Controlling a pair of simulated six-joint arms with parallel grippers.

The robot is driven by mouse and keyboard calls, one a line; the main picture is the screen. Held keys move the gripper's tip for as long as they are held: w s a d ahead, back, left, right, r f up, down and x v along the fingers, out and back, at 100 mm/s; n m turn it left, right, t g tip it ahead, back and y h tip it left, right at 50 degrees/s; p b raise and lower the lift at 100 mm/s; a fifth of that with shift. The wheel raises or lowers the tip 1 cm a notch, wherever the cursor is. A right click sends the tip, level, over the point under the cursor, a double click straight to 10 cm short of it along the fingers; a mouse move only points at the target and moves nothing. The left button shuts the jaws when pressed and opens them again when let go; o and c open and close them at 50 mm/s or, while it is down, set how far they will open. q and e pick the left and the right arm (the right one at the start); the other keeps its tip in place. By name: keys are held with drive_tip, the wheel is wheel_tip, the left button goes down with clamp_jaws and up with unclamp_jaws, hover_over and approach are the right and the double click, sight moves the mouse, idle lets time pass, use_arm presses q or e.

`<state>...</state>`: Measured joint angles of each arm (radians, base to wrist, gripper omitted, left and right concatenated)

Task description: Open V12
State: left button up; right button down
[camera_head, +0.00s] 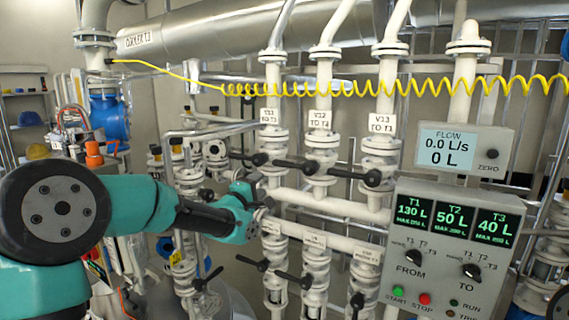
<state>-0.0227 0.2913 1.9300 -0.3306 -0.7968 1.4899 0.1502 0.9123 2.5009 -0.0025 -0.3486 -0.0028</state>
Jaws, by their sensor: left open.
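The valve labelled V12 (320,140) is on the middle one of three white vertical pipes, under its label "V12 TO T2" (319,119). Its black lever (292,165) points left, crosswise to the pipe. My left gripper (264,207) is below and left of this lever, apart from it, near the white horizontal pipe. It is open, and nothing shows between its fingers, which look small and partly blend with the pipes. My right gripper is not in view.
V11 (270,138) stands left and V13 (381,146) right, close by, with similar levers pointing left. Lower valves (314,262) sit below the horizontal pipe (330,204). A control panel (450,250) and flow display (460,148) are at right. A yellow coiled hose (400,88) crosses above.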

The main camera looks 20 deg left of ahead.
sight(281, 165)
use_arm(q)
drive_tip(key=x, duration=1.6)
drive_tip(key=shift+w, duration=0.25)
drive_tip(key=shift+c, duration=0.3)
clamp_jaws()
